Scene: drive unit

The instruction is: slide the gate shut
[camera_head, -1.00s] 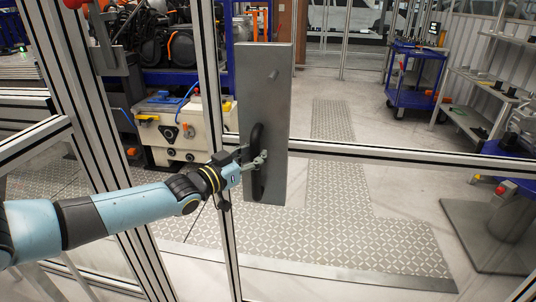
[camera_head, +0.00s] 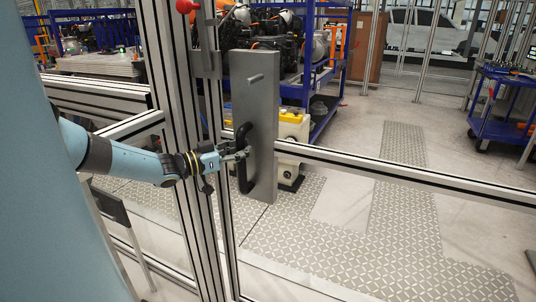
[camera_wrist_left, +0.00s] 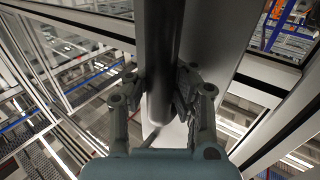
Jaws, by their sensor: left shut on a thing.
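The gate's tall grey plate (camera_head: 262,110) stands upright in the head view and carries a black bar handle (camera_head: 243,178). The gate's metal rail (camera_head: 410,179) runs off to the right from behind the plate. My left gripper (camera_head: 238,155) is shut on the handle around its middle. In the left wrist view the fingers of my left gripper (camera_wrist_left: 160,92) close on both sides of the dark handle (camera_wrist_left: 160,45). The fixed post (camera_head: 165,110) stands left of the plate, with only a narrow gap seen between its bracket and the plate. My right gripper is out of view.
A grey bracket (camera_head: 207,62) and a red knob (camera_head: 187,6) sit on the post. Behind the gate are a blue rack (camera_head: 325,85) with machinery, a blue cart (camera_head: 507,105) and patterned floor mats (camera_head: 400,225). The floor beyond is mostly clear.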

